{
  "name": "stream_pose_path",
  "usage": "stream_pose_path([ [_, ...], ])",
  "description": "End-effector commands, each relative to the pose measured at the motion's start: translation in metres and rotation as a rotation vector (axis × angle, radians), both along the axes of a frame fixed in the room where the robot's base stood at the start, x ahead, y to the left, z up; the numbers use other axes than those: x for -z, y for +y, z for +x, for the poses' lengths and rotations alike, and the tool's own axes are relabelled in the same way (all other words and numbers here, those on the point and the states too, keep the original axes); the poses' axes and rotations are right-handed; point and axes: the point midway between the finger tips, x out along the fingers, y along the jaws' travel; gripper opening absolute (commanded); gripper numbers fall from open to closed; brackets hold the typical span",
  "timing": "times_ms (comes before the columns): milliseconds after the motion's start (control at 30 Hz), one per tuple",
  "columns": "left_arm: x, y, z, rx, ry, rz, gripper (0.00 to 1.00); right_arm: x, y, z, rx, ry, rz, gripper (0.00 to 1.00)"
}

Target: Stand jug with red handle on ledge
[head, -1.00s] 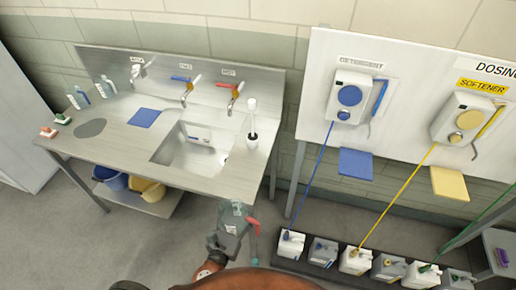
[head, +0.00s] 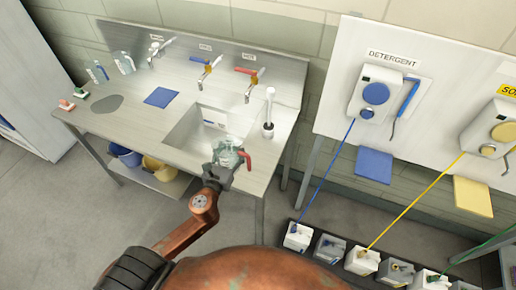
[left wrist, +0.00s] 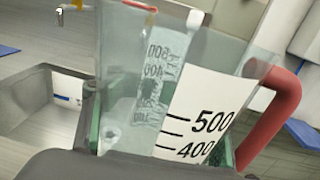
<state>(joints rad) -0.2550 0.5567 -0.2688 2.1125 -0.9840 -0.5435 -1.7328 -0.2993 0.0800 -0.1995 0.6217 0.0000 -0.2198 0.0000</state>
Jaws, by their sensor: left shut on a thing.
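The clear measuring jug with the red handle (head: 230,151) is upright or nearly so at the counter's front edge by the sink, in the head view. My left gripper (head: 226,167) is shut on it from the near side. In the left wrist view the jug (left wrist: 190,100) shows black 500 and 400 marks on a white panel, with its red handle at right. It looks empty. Flat ledges, one blue (head: 374,165) and one yellow (head: 473,197), stick out below the dosing dispensers. My right gripper is not in view.
The steel counter holds a sink (head: 200,130), a blue mat (head: 161,97) and a white brush (head: 269,112) right of the sink. A row of canisters (head: 362,261) stands low at right, with blue, yellow and green hoses rising from it.

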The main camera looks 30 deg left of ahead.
Motion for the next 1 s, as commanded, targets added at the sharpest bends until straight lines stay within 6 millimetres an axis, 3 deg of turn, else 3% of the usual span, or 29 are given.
stream_pose_path([
  [267,0.031,-0.024,0.063,-0.002,-0.001,-0.003,0.05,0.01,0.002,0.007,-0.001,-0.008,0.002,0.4],
  [400,0.062,-0.03,0.08,-0.003,0.002,-0.003,0.05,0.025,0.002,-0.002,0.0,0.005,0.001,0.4],
  [767,0.084,-0.037,0.101,-0.002,-0.001,-0.002,0.05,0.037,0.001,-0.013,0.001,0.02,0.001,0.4],
  [1000,0.12,-0.038,0.104,-0.003,0.002,-0.003,0.05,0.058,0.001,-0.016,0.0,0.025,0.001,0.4],
])
